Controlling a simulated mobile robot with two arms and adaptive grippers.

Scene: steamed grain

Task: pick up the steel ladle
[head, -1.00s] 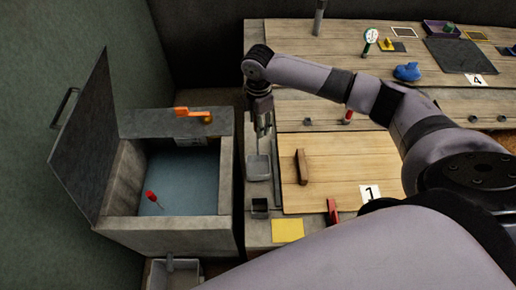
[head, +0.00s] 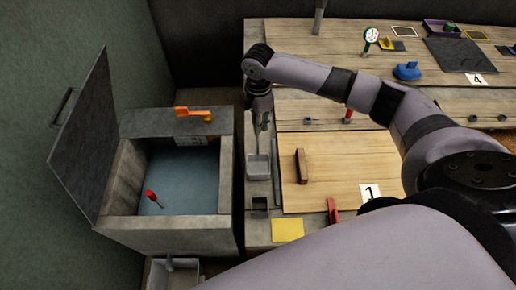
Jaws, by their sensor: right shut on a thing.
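The steel ladle (head: 258,167) shows as a grey, square-edged scoop on the narrow strip at the left edge of the workbench. Its thin handle rises toward my right gripper (head: 263,124). My right gripper points down above the scoop and is shut on the ladle's handle. The fingers and the arm hide the upper part of the handle. I cannot tell whether the scoop touches the bench. My left gripper is not in view.
An open-lidded box (head: 166,236) with blue inside and a red-handled tool (head: 151,195) stands left. A small square holder (head: 260,206) and yellow square (head: 288,229) lie in front. A brown block (head: 302,167) sits on the wooden board (head: 340,160).

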